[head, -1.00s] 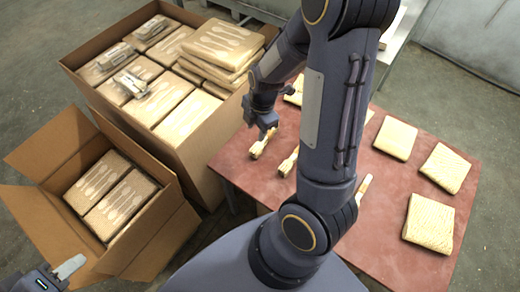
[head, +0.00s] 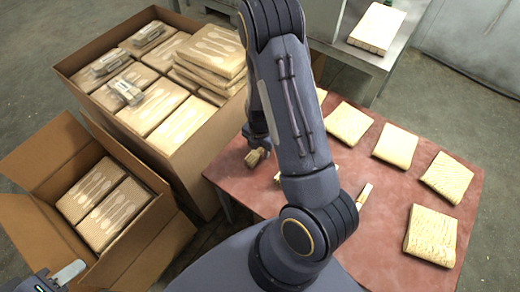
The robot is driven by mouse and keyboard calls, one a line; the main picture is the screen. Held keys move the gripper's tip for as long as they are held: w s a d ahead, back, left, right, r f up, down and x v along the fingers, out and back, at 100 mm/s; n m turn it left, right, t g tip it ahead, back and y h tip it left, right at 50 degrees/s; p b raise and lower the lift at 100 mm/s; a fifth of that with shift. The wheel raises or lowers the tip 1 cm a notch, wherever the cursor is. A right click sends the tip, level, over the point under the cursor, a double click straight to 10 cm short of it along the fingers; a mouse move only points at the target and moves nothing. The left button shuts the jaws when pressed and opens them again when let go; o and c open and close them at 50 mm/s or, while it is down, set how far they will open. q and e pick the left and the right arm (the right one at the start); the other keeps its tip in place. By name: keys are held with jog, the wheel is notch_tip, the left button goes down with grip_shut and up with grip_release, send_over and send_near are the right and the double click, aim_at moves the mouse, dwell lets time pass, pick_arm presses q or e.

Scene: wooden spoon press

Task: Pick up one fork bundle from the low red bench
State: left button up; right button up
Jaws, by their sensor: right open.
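The low red bench (head: 380,230) has several small fork bundles on it. One fork bundle (head: 257,157) lies at its left edge, directly below my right gripper (head: 259,143). That gripper is open, and my own arm hides much of it; I cannot tell whether its fingers are around the bundle. Another bundle (head: 365,194) shows to the right of my arm, and a third (head: 278,177) is mostly hidden behind it. My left gripper (head: 70,271) is only partly in view at the bottom left corner, away from the bench.
Several flat, pale packs (head: 396,145) lie on the bench's right side. A large carton (head: 190,150) of spoon packs stands left of the bench, a smaller open carton (head: 150,225) in front of it. Another pack (head: 377,27) lies on a grey surface behind.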

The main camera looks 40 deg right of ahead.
jog(key=shift+c, duration=0.4)
grip_shut()
jog(key=shift+r, duration=0.1)
